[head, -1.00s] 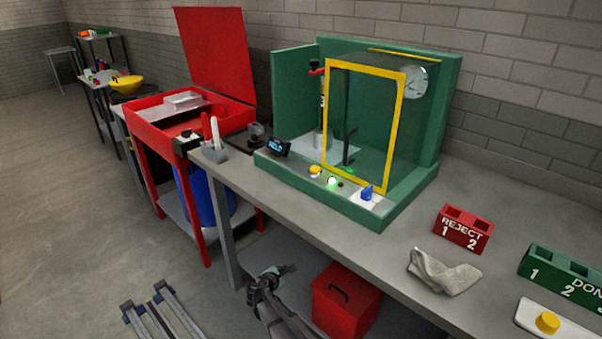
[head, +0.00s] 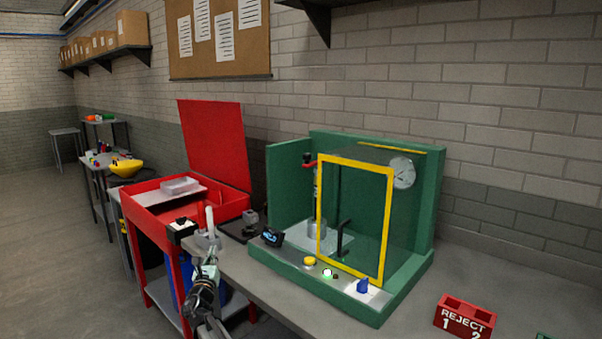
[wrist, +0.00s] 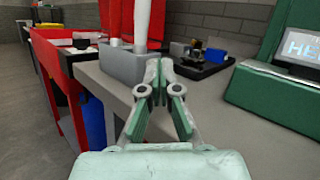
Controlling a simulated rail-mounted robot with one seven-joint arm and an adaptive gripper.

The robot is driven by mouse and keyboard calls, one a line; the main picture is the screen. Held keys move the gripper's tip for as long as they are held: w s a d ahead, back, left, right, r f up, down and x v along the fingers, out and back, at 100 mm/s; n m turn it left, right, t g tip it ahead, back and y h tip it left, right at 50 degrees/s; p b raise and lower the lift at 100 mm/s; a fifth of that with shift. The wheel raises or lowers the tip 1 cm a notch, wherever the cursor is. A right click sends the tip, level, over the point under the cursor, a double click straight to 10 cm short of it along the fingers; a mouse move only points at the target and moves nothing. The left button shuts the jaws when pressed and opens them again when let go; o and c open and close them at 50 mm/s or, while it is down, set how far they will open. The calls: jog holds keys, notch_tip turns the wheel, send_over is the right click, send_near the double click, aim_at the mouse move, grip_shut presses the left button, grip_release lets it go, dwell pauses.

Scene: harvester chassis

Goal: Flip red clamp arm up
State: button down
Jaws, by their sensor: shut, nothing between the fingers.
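A red lever-like part (head: 308,163) with a dark knob stands at the left side of the green booth (head: 287,190), by the yellow-framed clear door (head: 322,215). It is the only red arm-like part I make out, and I cannot tell whether it is the clamp arm. My gripper (head: 210,262) is at the bench's left end, in front of the grey holder, well below and left of the red part. In the wrist view my gripper (wrist: 159,68) has its fingertips together and empty, in front of the holder. The red part is out of the wrist view.
The grey holder (wrist: 122,62) carries a red and a white stick. A black tray (wrist: 205,62) with a small device lies behind it. A red open-lidded bench (head: 150,197) stands left. A small screen (head: 272,237) sits on the booth's front left.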

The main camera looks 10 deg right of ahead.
jog(key=s+d+r+m+g+h+p, duration=0.2)
jog(key=d+r+m+h+p, duration=0.2)
jog(key=d+r+h, duration=0.5)
jog(key=s+d+r+m+g+h+p, duration=0.1)
jog(key=d+r+m+h+p, duration=0.3)
jog(key=d+r+h, duration=0.5)
jog(key=d+m+g, duration=0.1)
jog(key=d+m, duration=0.1)
jog(key=d, duration=0.5)
jog(key=shift+s+d+r+m, duration=0.2)
jog(key=shift+s+r+m, duration=0.1)
jog(key=shift+s+r, duration=0.1)
jog(key=p+x, duration=0.3)
jog(key=x, duration=0.7)
jog(key=shift+p, duration=0.3)
